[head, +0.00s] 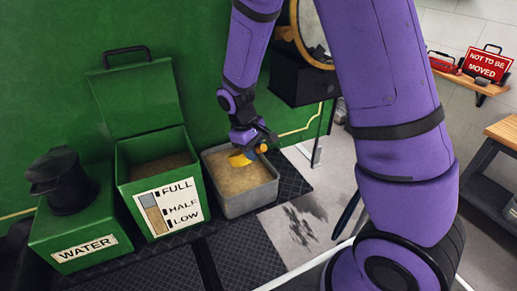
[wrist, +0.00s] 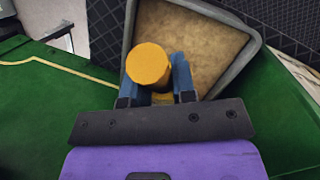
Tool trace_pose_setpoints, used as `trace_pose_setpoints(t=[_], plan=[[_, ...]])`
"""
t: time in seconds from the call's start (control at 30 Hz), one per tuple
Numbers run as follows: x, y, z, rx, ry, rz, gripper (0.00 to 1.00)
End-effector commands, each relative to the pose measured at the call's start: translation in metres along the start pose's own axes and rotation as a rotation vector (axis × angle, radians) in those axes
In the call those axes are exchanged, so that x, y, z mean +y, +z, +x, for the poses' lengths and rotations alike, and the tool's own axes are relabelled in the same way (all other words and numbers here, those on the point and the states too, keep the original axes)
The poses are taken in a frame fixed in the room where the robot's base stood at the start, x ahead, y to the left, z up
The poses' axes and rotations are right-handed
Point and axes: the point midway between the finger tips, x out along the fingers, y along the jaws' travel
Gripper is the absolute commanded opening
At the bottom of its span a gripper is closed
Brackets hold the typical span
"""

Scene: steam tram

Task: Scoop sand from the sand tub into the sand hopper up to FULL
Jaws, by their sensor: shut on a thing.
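The sand tub (head: 248,204) is a grey square tub of tan sand on the dark ribbed floor plate. It also shows in the wrist view (wrist: 250,48). My gripper (head: 256,143) is above the tub, shut on a yellow scoop (head: 238,159). In the wrist view the scoop's round yellow handle end (wrist: 149,64) sits between the blue fingers. The scoop's bowl is mostly hidden in the wrist view. The sand hopper (head: 128,170) is a green box left of the tub, lid up, with sand inside. Its front label (head: 170,207) has a gauge marked FULL, HALF and LOW.
A green WATER box (head: 105,226) with a black cap on top stands left of the hopper. A green wall (head: 60,80) rises behind. A black box (head: 297,80) hangs right of the tub. A red NOT TO BE MOVED sign (head: 487,65) stands on a far right shelf.

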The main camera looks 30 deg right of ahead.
Motion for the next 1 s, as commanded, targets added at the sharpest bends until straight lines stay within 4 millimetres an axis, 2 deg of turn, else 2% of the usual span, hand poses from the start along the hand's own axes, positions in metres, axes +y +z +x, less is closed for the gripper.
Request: trace_pose_setpoints(t=[0.6,0.87,1.0], plan=[[-0.007,-0.025,0.053,0.002,0.001,-0.001,0.01],[-0.008,-0.032,0.059,0.194,0.018,0.031,0.01],[-0.006,-0.023,0.046,0.278,0.026,0.046,0.01]])
